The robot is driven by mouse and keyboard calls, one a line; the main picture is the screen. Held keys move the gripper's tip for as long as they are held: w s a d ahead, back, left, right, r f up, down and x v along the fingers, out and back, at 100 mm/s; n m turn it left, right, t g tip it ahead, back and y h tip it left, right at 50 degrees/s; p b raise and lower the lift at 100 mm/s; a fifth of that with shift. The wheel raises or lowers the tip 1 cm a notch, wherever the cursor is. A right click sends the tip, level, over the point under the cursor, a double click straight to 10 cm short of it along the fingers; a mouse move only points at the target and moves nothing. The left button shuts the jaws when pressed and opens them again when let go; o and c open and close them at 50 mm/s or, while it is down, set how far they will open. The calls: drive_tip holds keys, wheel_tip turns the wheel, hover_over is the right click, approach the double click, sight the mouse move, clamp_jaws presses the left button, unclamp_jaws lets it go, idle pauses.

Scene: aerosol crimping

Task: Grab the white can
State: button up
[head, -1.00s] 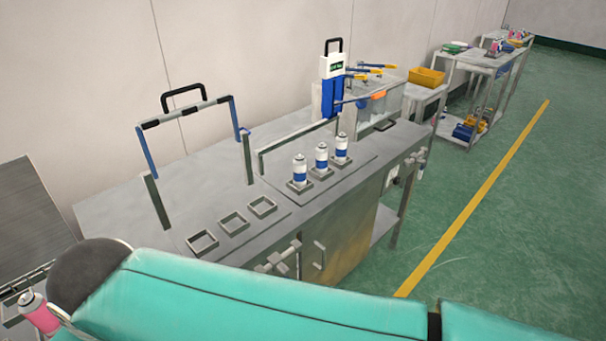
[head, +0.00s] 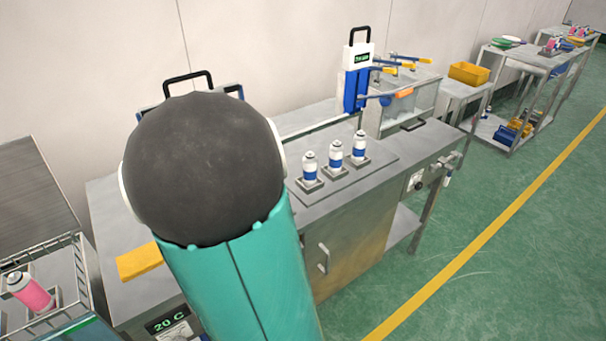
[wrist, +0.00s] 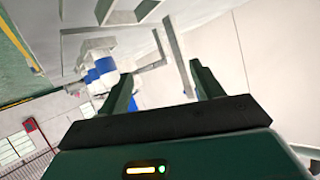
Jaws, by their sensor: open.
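Three white cans with blue bands stand upright in a row on the bench in the head view: a near one (head: 310,169), a middle one (head: 335,157) and a far one (head: 359,147). Each sits in a small square holder on a plate. My gripper (wrist: 162,72) shows in the wrist view, its two fingers apart with no can between them. White and blue shapes (wrist: 100,68) lie beyond the left finger there, in a tilted view; I cannot tell which things they are. In the head view the gripper is hidden behind my arm.
The metal bench (head: 345,205) carries a blue and white device (head: 357,75) behind the cans. A clear-sided box (head: 410,95) stands to the right. A pink can (head: 30,292) lies in a rack at left. Green floor (head: 490,250) is open on the right.

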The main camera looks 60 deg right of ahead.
sight(312, 158)
drive_tip(key=s+d+m+g+h, duration=0.2)
drive_tip(key=s+d+g+h, duration=0.2)
drive_tip(key=s+d, duration=0.4)
drive_tip(key=x, duration=1.2)
drive_tip(key=shift+w+d+r, duration=0.15)
drive_tip(key=shift+w+d, duration=0.05)
drive_tip(key=c, duration=1.4)
drive_tip(key=shift+r, duration=0.1)
drive_tip(key=shift+c, duration=0.2)
